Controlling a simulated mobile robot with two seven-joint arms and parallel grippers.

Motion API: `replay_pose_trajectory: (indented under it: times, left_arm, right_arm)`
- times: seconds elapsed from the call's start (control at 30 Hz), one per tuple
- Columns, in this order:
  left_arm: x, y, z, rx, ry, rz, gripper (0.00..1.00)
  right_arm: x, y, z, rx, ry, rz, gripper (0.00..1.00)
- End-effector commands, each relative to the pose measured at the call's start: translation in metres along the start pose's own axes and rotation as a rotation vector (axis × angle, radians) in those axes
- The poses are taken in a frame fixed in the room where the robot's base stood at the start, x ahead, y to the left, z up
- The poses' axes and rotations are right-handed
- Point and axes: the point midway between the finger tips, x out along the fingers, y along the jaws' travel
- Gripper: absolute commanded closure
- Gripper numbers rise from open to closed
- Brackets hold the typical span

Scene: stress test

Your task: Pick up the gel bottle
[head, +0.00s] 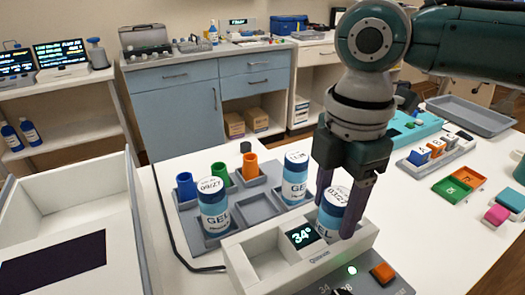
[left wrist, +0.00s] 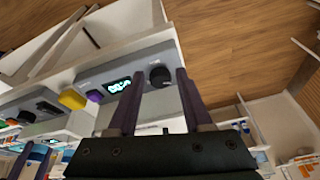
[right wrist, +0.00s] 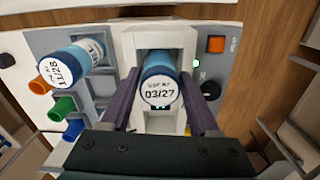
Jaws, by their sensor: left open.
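Three white-and-blue gel bottles show in the head view. One gel bottle (head: 333,208) stands in the right slot of a white dock (head: 245,243); its lid reads 03/27 in the right wrist view (right wrist: 160,92). Two others, the left bottle (head: 213,209) and the middle bottle (head: 295,180), stand on a grey tray (head: 258,208). My right gripper (head: 340,205) points down with one finger on each side of the docked bottle. Its fingers look open, and contact is unclear. My left gripper (left wrist: 160,75) is open and empty, absent from the head view.
Blue (head: 186,187), green (head: 219,176) and orange (head: 250,167) cups stand on the tray. A panel with an orange button (head: 383,273) lies right of the dock. A device with a black knob (left wrist: 160,76) is before my left gripper.

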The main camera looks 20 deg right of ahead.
Motion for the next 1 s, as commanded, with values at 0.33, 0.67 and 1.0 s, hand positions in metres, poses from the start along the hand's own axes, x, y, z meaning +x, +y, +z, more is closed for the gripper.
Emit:
replay_pose_trajectory:
  times: [0.33,0.67,1.0]
  left_arm:
    - [0.0,0.001,0.0,-0.002,0.0,0.002,0.5]
    - [0.0,0.003,-0.001,-0.01,0.001,0.008,0.5]
    - [-0.002,0.002,-0.001,-0.009,0.001,0.007,0.5]
  right_arm:
    - [0.0,0.0,0.0,0.0,0.0,0.0,0.79]
    - [-0.001,0.0,0.0,0.0,0.0,0.001,1.0]
    - [-0.011,0.001,0.0,0.001,0.001,0.004,1.0]
